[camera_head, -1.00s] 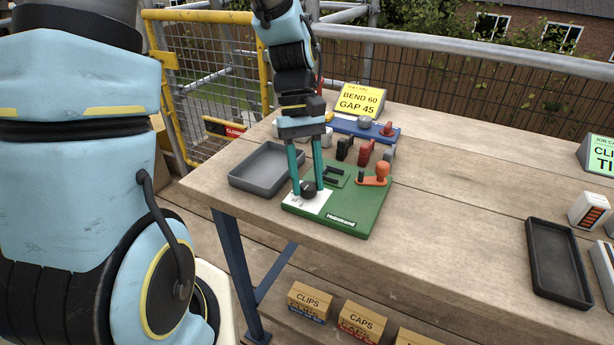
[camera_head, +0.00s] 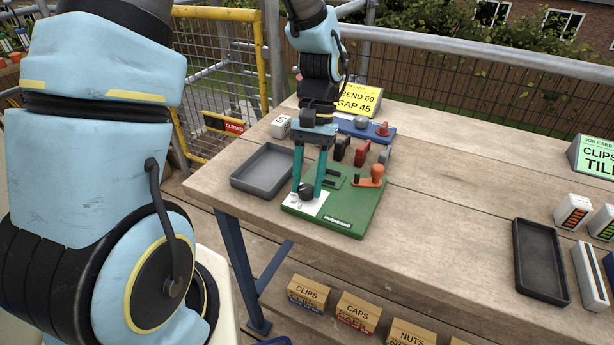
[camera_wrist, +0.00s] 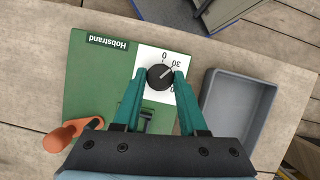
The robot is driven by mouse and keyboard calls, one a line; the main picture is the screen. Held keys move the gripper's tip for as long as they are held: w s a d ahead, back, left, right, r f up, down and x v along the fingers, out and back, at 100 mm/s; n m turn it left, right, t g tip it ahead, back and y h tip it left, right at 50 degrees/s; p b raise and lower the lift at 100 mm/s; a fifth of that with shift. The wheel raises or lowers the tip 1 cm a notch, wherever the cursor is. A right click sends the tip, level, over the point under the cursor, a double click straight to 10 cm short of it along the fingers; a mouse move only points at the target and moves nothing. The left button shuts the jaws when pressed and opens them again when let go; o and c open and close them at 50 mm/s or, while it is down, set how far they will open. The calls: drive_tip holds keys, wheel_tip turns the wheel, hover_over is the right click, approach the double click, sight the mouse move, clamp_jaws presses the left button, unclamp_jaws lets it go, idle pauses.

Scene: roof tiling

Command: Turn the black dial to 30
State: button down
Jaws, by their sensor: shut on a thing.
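The black dial (camera_head: 306,193) sits on a white scale card (camera_head: 318,207) at the front left corner of a green board (camera_head: 345,212). My gripper (camera_head: 306,188) points down with its two teal fingers on either side of the dial, shut on it. In the wrist view, the dial (camera_wrist: 160,77) is between the fingertips (camera_wrist: 161,74). Its pale pointer line slants up and right, toward the printed 30. A 0 is printed near the top of the card, and another mark by the right fingertip is partly hidden.
A grey tray (camera_head: 264,184) lies left of the board. An orange-handled lever (camera_head: 370,178) and a slotted black part are on the board. A blue board (camera_head: 362,128), small clamps and a yellow card reading BEND 60, GAP 45 (camera_head: 357,100) stand behind.

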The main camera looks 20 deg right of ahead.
drive_tip(key=shift+m, duration=0.3)
drive_tip(key=shift+c, duration=2.2)
unclamp_jaws()
drive_tip(key=b+v, duration=0.1)
drive_tip(key=v, duration=0.9)
drive_tip(key=shift+d+r, duration=0.2)
drive_tip(key=shift+r, duration=0.2)
drive_tip(key=shift+w+a, duration=0.1)
drive_tip(key=w+a+f+n+t+h, duration=0.1)
drive_tip(key=a+n+t, duration=0.1)
drive_tip(key=a, duration=0.9)
drive_tip(key=w+a+f+n+t+h, duration=0.1)
drive_tip(key=a+f+n+t, duration=0.1)
drive_tip(key=a, duration=1)
drive_tip(key=shift+w+a+n+t+h, duration=0.15)
drive_tip(key=shift+w+n+t+h, duration=0.2)
drive_tip(key=shift+n+t, duration=0.6)
